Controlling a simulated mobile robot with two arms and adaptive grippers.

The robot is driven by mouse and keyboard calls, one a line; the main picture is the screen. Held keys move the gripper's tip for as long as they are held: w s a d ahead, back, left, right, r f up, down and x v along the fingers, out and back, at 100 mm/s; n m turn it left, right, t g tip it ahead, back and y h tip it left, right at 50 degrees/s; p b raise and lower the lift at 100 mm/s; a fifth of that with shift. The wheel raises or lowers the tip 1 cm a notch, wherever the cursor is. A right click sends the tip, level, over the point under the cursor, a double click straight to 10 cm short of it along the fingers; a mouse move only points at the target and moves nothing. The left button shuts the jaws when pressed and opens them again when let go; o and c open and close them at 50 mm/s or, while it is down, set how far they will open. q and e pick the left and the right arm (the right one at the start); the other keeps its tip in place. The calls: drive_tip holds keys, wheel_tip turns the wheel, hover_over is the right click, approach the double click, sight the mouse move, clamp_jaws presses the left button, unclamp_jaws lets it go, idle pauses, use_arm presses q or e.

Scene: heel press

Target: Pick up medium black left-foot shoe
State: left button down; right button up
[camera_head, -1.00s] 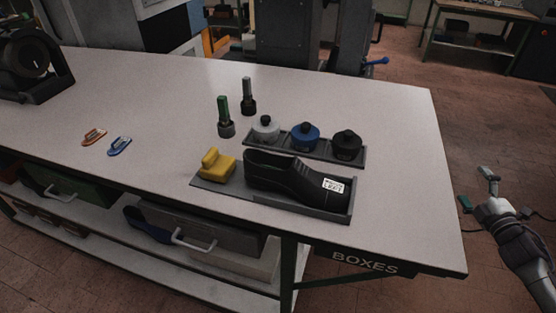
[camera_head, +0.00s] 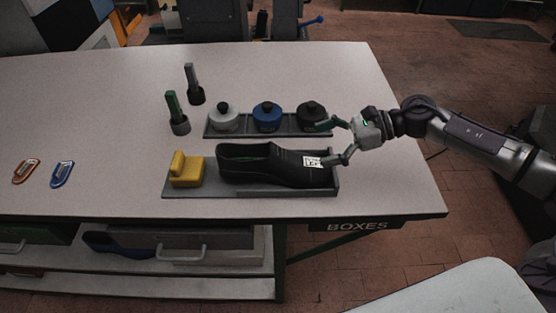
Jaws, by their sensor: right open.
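The black shoe (camera_head: 262,168) lies on a grey tray (camera_head: 240,191) near the table's front edge. Its toe points right and bears a white label (camera_head: 312,161), whose text is too small to read surely. My right gripper (camera_head: 326,142) is open and empty, reaching in from the right. Its fingers are spread near the toe end, one close to the label side and the other toward the black knob behind. I cannot tell whether the near finger touches the shoe. My left gripper is not in view.
A yellow block (camera_head: 186,169) sits left of the shoe on the same tray. Behind stands a rack with white (camera_head: 224,117), blue (camera_head: 267,117) and black (camera_head: 312,113) knobbed pieces. Two upright tools (camera_head: 177,113) stand to the left. The table's left part is mostly clear.

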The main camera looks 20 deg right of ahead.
sight(287, 155)
drive_tip(key=x, duration=0.3)
drive_tip(key=shift+w+a+r+p, duration=0.1)
drive_tip(key=shift+a+r+p, duration=0.1)
drive_tip(key=shift+p, duration=0.2)
drive_tip(key=shift+w+a+f, duration=0.15)
drive_tip(key=shift+a+f, duration=0.1)
drive_tip(key=shift+a, duration=0.25)
drive_tip(key=p+x, duration=0.1)
drive_tip(key=x, duration=0.1)
drive_tip(key=p+x, duration=0.2)
drive_tip(key=shift+s+a+f, duration=0.15)
drive_tip(key=shift+s, duration=0.05)
drive_tip(key=shift+w+a+f, duration=0.15)
drive_tip(key=shift+a+f, duration=0.1)
drive_tip(key=shift+f, duration=0.05)
drive_tip(key=shift+d, duration=0.1)
drive_tip(key=shift+c, duration=1.7)
drive_tip(key=c, duration=1.1)
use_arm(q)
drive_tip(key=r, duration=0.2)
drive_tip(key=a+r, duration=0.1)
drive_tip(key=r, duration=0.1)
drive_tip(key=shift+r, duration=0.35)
use_arm(e)
drive_tip(key=shift+r, duration=0.1)
drive_tip(key=shift+c, duration=0.3)
